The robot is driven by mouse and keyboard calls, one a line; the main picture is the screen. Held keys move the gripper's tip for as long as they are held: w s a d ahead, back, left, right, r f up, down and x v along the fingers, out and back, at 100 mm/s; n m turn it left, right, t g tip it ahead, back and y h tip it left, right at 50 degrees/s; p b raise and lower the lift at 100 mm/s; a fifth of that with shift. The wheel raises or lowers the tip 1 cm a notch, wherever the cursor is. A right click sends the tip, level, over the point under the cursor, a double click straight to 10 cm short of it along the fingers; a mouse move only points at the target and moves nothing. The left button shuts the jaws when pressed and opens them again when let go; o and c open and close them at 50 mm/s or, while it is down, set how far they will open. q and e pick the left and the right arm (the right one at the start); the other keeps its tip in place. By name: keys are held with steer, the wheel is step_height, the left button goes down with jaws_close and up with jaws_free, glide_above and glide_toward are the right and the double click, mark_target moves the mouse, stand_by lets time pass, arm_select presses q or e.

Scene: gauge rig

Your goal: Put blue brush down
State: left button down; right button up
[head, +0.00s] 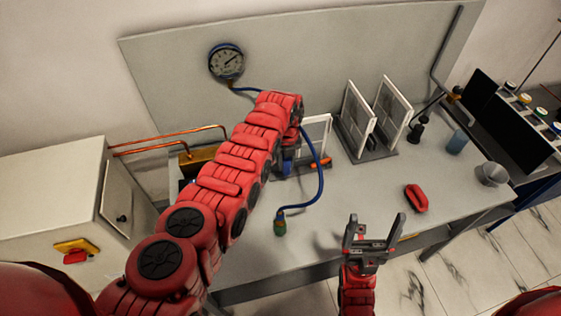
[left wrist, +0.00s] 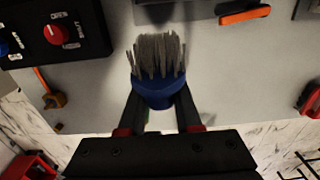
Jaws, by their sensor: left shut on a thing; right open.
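The blue brush (left wrist: 154,92) has grey bristles and a blue body. My left gripper (left wrist: 158,112) is shut on it, with the bristles pointing away from the fingers in the left wrist view. In the head view my left arm hides most of the gripper, and only a bit of the blue brush (head: 288,160) shows below the arm's end. I cannot tell whether the brush touches the grey bench (head: 350,195). My right gripper (head: 373,224) is open and empty near the bench's front edge.
A pressure gauge (head: 226,62) on the back panel has a blue hose (head: 321,185) curving over the bench. White framed panels (head: 358,118) stand behind. A red object (head: 416,198) lies on the right. A black control box (left wrist: 54,32) shows in the left wrist view.

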arm_select(q)
steer(key=shift+s+a+r, duration=0.1)
steer(key=shift+s+r, duration=0.05)
steer(key=shift+s, duration=0.1)
steer(key=shift+w+d+f, duration=0.25)
steer(key=shift+w+d, duration=0.05)
steer(key=shift+w, duration=0.15)
steer(key=shift+s+a+r, duration=0.1)
steer(key=shift+a+r, duration=0.05)
steer(key=shift+a, duration=0.15)
steer(key=shift+w+a+r+n+b, duration=0.2)
steer(key=shift+a+n+b, duration=0.2)
steer(key=shift+n, duration=0.2)
steer(key=shift+w+a+r+n, duration=0.25)
steer(key=shift+w+a+n, duration=0.25)
steer(key=shift+n, duration=0.3)
steer(key=shift+s+a+r+n+b, duration=0.1)
steer(key=shift+a+r+n+b, duration=0.1)
steer(key=shift+a+n+b, duration=0.25)
steer(key=w+a+r+n+b, duration=0.2)
steer(key=a+r+n+b, duration=0.2)
steer(key=a+n, duration=0.3)
steer(key=shift+w+r+n+b, duration=0.35)
steer(key=shift+r+n, duration=0.1)
steer(key=shift+n, duration=2.2)
